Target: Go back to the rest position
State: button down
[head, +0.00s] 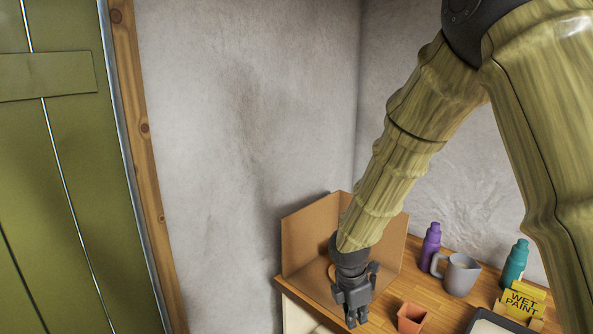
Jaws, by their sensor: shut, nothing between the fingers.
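My gripper (352,318) is at the end of my wood-textured arm, low in the head view. It points down over the front left part of the wooden bench top (445,303). Its fingers are together with nothing seen between them. Behind it stands a brown open box-like panel piece (310,240) in the corner, partly hidden by my arm. A small round tan thing just left of the gripper's wrist is mostly hidden.
A terracotta pot (411,318) stands just right of my gripper. Farther right are a purple bottle (430,247), a grey jug (460,274), a teal bottle (514,264), a yellow "WET PAINT" sign (523,301) and a dark-rimmed tray (487,323). Walls close in behind; a green door (60,180) is left.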

jog(key=s+f+m+g+y, duration=0.1)
jog(key=s+f+m+y, duration=0.1)
jog(key=s+f+m, duration=0.65)
jog(key=s+f+m+y, duration=0.15)
jog(key=s+f, duration=0.45)
jog(key=f, duration=0.8)
jog(key=s+d+f+m, duration=0.2)
jog(key=s+f+m, duration=0.2)
jog(key=s, duration=0.3)
jog(key=s+d+f+m+h+b, duration=0.1)
jog(key=s+d+f+m, duration=0.2)
jog(key=s, duration=0.4)
jog(key=s+d+f+m, duration=0.3)
jog(key=s+f+m, duration=0.1)
jog(key=s+m, duration=0.1)
jog(key=shift+s+f+h+b, duration=0.3)
jog(key=shift+s+h+b, duration=0.1)
jog(key=shift+s, duration=0.5)
